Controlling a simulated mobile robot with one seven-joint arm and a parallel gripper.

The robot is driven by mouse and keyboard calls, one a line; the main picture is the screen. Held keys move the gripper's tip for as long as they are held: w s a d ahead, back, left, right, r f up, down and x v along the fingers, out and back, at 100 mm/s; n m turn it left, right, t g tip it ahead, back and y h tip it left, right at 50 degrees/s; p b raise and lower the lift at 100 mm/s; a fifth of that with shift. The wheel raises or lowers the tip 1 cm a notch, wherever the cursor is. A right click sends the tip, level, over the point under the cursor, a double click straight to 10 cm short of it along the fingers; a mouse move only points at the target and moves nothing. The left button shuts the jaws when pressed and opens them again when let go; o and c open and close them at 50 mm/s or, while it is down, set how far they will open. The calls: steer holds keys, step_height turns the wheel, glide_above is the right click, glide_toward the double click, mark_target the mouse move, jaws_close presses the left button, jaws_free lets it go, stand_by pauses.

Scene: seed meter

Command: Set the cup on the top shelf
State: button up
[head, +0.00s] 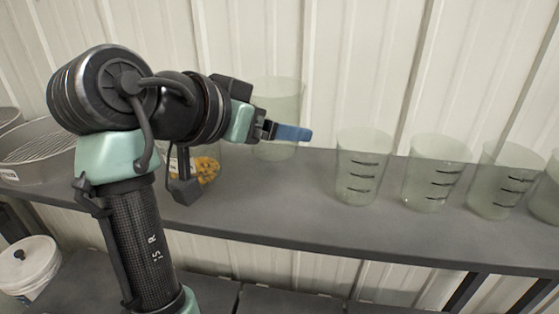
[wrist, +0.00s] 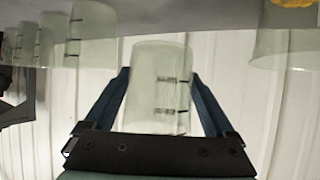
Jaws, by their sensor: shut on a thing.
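A clear, greenish cup (head: 278,97) stands upright at my gripper (head: 290,132) in the head view, behind the blue finger. In the wrist view the cup (wrist: 158,90), with dark measuring lines, sits between the two blue fingers of my gripper (wrist: 158,76), one on each side. My gripper is shut on it. The grey top shelf (head: 285,205) runs across the head view, and the cup's lower end overlaps its back part. I cannot tell whether the cup's base touches the shelf. My arm and finger hide part of the cup.
Several similar marked cups, the nearest one (head: 361,170), stand in a row on the right of the shelf. Yellow-orange pieces (head: 207,172) lie left of the gripper, partly behind my arm. A metal sieve (head: 38,150) is at far left. A white bucket (head: 30,270) stands lower down.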

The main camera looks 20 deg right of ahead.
steer(key=shift+f+p, duration=1.3)
steer(key=shift+f, duration=2.15)
steer(key=shift+f, duration=0.1)
steer(key=o, duration=1)
steer(key=shift+o, duration=0.2)
steer(key=shift+s+a+r+b, duration=0.1)
steer(key=shift+a+r+b, duration=0.1)
steer(key=shift+a+b, duration=0.15)
steer(key=b+v, duration=0.5)
steer(key=v, duration=0.6)
steer(key=shift+r, duration=0.1)
